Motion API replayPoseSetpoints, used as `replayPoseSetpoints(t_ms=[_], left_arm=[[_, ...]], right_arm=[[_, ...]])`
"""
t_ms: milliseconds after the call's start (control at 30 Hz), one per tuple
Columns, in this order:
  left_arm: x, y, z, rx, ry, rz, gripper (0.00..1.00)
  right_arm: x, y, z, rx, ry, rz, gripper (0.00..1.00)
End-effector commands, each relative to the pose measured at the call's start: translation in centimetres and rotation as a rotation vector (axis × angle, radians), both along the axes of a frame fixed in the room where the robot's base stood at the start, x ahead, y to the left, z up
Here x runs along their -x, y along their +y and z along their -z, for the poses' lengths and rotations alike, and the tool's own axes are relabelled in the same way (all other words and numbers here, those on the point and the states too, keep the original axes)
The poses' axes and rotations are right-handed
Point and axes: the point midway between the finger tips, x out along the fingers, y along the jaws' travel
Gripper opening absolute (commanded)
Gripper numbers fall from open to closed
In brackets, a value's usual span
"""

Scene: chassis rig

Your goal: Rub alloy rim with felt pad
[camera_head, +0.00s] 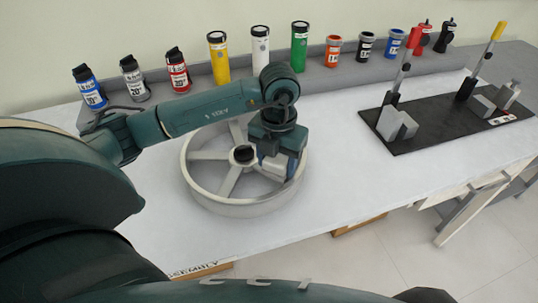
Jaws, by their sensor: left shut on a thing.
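The alloy rim (212,197) is a silver-grey wheel with several spokes and a dark hub, lying flat on the white table. My left arm reaches in from the left, and my left gripper (278,163) points down over the right part of the rim. It is shut on a pale pad (273,168), likely the felt pad, seen between the fingers near the rim's inner right side. The gripper hides part of the rim and pad. I cannot tell whether the pad touches the rim. My right gripper is not in view.
Several cans and bottles, such as a yellow can (218,60) and a green can (299,48), line the grey ledge at the back. A black board (440,127) with upright levers and grey blocks lies right. Between rim and board the white table (345,150) is clear.

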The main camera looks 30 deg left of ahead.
Motion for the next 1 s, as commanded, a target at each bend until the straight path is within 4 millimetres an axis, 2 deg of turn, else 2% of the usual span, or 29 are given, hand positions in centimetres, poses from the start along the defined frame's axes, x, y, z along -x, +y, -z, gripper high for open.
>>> replayPoseSetpoints(t_ms=[67, 267, 700, 1000], left_arm=[[0.0, -0.5, 0.0, 0.005, -0.001, 0.005, 0.35], [0.0, -0.2, 0.2, 0.004, 0.0, 0.004, 0.36], [-0.3, 3.4, 0.5, 0.003, 0.0, 0.002, 0.35], [-0.3, 3.8, 0.4, 0.001, 0.0, 0.001, 0.35]], right_arm=[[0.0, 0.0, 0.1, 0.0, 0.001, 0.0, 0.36], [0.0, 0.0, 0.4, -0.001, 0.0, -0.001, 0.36], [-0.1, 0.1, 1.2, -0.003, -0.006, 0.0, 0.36], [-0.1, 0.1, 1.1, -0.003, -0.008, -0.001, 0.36]])
